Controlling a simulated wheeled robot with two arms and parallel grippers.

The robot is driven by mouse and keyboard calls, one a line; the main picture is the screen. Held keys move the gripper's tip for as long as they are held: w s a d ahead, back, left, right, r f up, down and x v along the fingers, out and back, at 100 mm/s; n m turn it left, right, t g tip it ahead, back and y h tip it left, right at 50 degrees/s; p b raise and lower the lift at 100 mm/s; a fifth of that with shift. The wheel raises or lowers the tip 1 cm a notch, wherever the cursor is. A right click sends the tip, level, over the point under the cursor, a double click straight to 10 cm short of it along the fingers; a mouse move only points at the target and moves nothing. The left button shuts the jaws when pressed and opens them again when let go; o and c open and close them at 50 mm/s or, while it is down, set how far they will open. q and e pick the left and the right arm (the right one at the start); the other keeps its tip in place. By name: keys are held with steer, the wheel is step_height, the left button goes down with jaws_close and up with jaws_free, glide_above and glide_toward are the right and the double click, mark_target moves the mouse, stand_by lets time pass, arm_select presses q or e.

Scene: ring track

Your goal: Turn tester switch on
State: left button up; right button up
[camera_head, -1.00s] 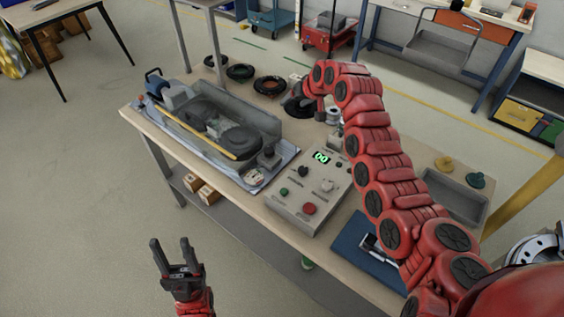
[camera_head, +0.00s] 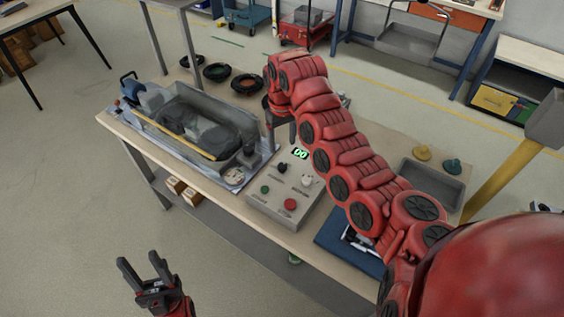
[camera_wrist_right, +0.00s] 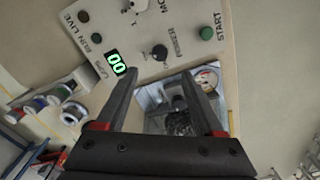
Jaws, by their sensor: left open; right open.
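The grey tester box (camera_head: 270,207) sits on the workbench with a lit green "00" display (camera_head: 300,153). Its black switch knob (camera_head: 282,168), marked POWER in the right wrist view (camera_wrist_right: 160,52), has a green START button (camera_wrist_right: 206,33) beside it. A light knob (camera_head: 307,181) and a red button (camera_head: 290,204) are also on the panel. My right gripper (camera_wrist_right: 160,80) is open and empty, its fingers pointing at the panel with the black knob just beyond the fingertips, apart from it. In the head view my right arm partly hides this gripper. My left gripper (camera_head: 141,262) is open and empty, in front of the bench.
A clear-covered machine (camera_head: 215,115) stands left of the tester. A blue mat (camera_head: 335,232) and a grey tray (camera_head: 437,178) are to the right. Wire spools (camera_wrist_right: 72,112) show in the wrist view.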

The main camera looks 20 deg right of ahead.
mark_target(282, 165)
step_height(282, 165, down, 9)
steer(key=shift+r+p, duration=0.1)
steer(key=shift+p, duration=0.9)
steer(key=shift+f, duration=0.65)
jaws_close()
